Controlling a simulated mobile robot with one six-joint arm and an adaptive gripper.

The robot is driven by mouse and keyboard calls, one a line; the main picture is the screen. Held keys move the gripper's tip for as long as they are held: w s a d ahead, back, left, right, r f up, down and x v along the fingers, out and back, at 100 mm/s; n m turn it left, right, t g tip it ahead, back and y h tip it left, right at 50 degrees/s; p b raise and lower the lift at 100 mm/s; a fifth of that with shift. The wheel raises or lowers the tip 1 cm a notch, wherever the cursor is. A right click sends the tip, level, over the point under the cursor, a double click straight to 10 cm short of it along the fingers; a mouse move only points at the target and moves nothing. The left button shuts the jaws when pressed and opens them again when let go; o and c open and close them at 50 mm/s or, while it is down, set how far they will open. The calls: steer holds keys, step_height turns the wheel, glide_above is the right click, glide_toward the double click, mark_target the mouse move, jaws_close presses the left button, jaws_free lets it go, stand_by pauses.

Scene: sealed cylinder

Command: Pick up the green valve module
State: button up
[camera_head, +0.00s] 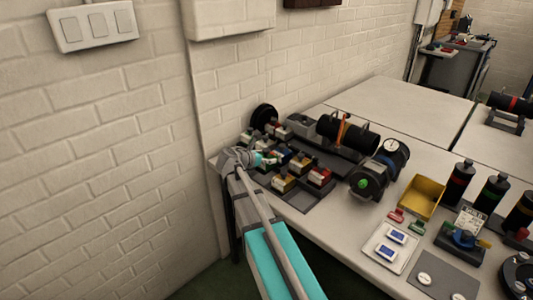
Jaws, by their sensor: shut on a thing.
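My gripper (272,157) is at the left end of the table, over a dark tray (298,200) of small valve modules. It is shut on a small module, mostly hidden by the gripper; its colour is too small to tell. Beside and below it in the tray are modules with yellow (283,184), red (320,177) and white-and-yellow (301,162) tops. I cannot make out a clearly green module in the tray. Whether the held module is clear of the tray cannot be told.
A black cylinder (347,134) lies behind the tray. Another cylinder with a green knob (364,184) is to the right. A yellow bin (423,197), small red (396,216) and green (417,227) parts and several upright bottles stand further right. A brick wall (110,180) is close on the left.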

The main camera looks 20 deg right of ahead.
steer(key=s+a+r+p, duration=0.3)
steer(key=s+r, duration=0.1)
steer(key=s, duration=0.4)
steer(key=shift+s+a+r, duration=0.2)
steer(key=shift+s, duration=0.15)
step_height(320, 180, up, 5)
steer(key=p, duration=0.5)
steer(key=shift+f, duration=0.15)
steer(key=shift+s, duration=0.1)
stand_by(0.7)
